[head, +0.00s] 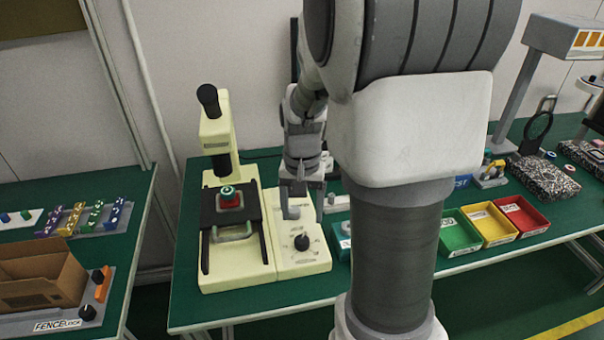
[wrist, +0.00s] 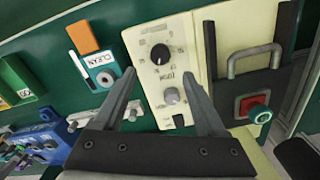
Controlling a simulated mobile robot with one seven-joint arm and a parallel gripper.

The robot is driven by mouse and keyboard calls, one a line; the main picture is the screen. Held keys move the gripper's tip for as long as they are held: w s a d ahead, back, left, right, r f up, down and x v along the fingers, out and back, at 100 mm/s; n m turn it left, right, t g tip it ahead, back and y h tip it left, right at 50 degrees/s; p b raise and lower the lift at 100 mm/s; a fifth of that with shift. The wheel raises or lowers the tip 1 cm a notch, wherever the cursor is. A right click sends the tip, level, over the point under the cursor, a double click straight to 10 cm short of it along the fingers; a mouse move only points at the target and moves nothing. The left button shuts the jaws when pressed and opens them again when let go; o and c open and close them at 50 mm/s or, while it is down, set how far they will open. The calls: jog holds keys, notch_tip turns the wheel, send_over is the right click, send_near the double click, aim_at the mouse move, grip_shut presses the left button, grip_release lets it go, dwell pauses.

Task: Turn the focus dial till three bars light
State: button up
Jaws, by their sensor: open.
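My gripper (head: 302,208) is open over the cream control panel (head: 308,262) beside the microscope (head: 217,135). In the wrist view its two fingers (wrist: 157,80) are spread, with nothing between them held. A grey knob (wrist: 172,96) on the panel shows between the fingers. A black knob (wrist: 160,54) with marks around it sits beyond the fingertips; it also shows in the head view (head: 301,242). A label lies between the knobs, too blurred to read surely, so I cannot tell which is the focus dial. A small dark window (wrist: 179,121) shows no clear lit bars.
The microscope's black stage (head: 209,215) holds a red and green piece (head: 230,197). Green (head: 459,243), yellow (head: 490,236) and red (head: 521,227) bins stand to the right. A block labelled CLEAN (wrist: 93,70) stands beside the panel.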

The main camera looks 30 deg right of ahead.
notch_tip(320, 180, up, 9)
jog(key=p, duration=0.1)
jog(key=shift+r+p, duration=0.2)
jog(key=shift+p, duration=0.15)
jog(key=s+a+r+n+t+p, duration=0.5)
jog(key=s+a+r+n+p, duration=0.2)
jog(key=s+a+r, duration=0.3)
notch_tip(320, 180, up, 5)
jog(key=s, duration=0.2)
jog(key=shift+s+a+t+p, duration=0.3)
jog(key=shift+s+a, duration=0.1)
jog(key=shift+f, duration=0.1)
dwell(1.3)
